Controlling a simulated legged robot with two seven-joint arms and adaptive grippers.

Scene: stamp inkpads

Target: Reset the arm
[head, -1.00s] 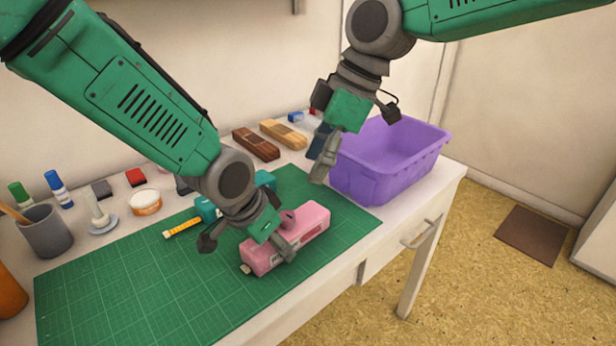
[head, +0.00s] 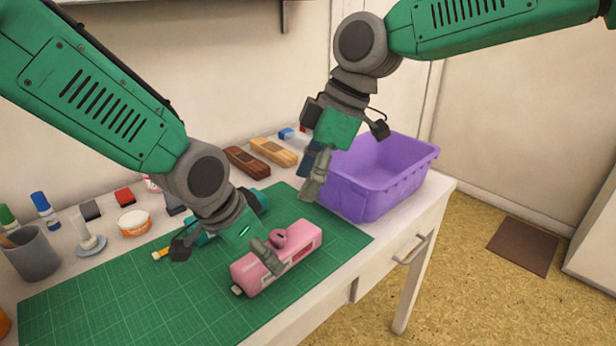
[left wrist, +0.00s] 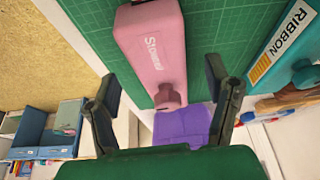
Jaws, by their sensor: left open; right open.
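My left gripper (head: 269,259) hangs open over the pink box-shaped object (head: 287,262) with a raised handle-like part, lying on the green cutting mat (head: 120,300). In the left wrist view my open left fingers (left wrist: 165,90) show with the pink object (left wrist: 155,45) seen between and beyond them; nothing is held. I cannot tell how large the gap to it is. My right gripper (head: 312,182) is open and empty, pointing down in front of the left side of the purple bin (head: 370,190), above the mat's far right part.
A teal object lettered RIBBON (left wrist: 295,50) lies on the mat, partly behind my left gripper. Two stamp-like blocks, brown (head: 246,163) and tan (head: 273,152), a white-topped jar (head: 134,222) and a grey cup (head: 33,254) stand along the back. The mat's front left is clear.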

